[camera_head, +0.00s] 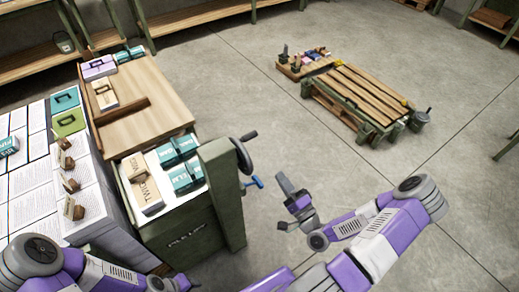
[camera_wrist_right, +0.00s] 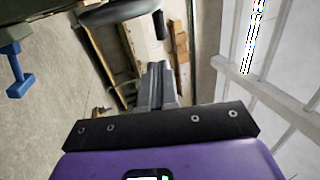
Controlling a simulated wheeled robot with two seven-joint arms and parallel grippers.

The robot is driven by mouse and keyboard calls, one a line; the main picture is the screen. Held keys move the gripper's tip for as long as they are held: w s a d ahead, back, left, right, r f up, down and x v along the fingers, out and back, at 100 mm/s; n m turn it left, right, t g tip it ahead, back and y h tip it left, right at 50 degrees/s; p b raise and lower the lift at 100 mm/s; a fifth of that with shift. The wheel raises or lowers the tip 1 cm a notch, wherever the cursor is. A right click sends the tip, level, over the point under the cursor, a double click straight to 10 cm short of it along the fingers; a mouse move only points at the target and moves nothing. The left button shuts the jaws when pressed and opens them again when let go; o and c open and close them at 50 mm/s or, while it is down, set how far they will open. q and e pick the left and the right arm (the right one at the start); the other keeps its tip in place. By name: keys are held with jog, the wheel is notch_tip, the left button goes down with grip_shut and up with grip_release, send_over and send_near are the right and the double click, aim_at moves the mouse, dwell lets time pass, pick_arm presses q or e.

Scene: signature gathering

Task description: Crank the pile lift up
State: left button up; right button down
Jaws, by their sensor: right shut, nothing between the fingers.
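The green pile lift (camera_head: 222,195) stands left of centre in the head view. Its dark handwheel crank (camera_head: 242,155) is on the upper right side, with a knob sticking out. The crank also shows at the top of the right wrist view (camera_wrist_right: 118,14). A small blue handle (camera_head: 253,182) sits below the wheel and appears at the left in the wrist view (camera_wrist_right: 14,70). My right gripper (camera_head: 283,184) is shut and empty, to the right of the blue handle and apart from it. Its fingers (camera_wrist_right: 157,85) are together in the wrist view. My left gripper is not visible; only part of the left arm shows.
White paper stacks (camera_head: 30,200) and a wooden-topped table (camera_head: 150,100) with boxes adjoin the lift at left. Open concrete floor lies between.

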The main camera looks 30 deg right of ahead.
aim_at(246, 153)
jog(key=b+x, duration=0.1)
jog(key=x, duration=1.2)
jog(key=shift+w, duration=0.4)
jog(key=shift+r, duration=0.1)
jog(key=shift+w+r+g+p, duration=0.1)
jog(key=shift+r+g+p, duration=0.1)
jog(key=shift+g+p, duration=0.3)
